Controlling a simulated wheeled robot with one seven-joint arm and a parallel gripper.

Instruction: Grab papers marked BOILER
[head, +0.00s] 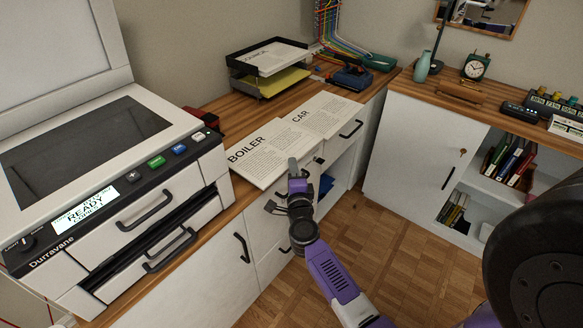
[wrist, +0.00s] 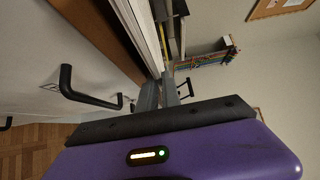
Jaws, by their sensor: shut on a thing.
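The papers marked BOILER (head: 262,152) lie flat on the wooden counter, their front right edge reaching to the counter's edge. My gripper (head: 292,168) is at that front right edge and is shut on it, one finger showing above the sheets. In the wrist view, my gripper (wrist: 167,80) has its fingers at the white edge of a paper stack (wrist: 146,36). The lower finger is mostly hidden in the head view.
Papers marked CAR (head: 326,115) lie close beside the BOILER papers. A printer (head: 112,205) stands at left. A black letter tray (head: 243,84) holds more papers behind. Drawer handles (head: 244,247) jut from the cabinet front below. The parquet floor at centre is clear.

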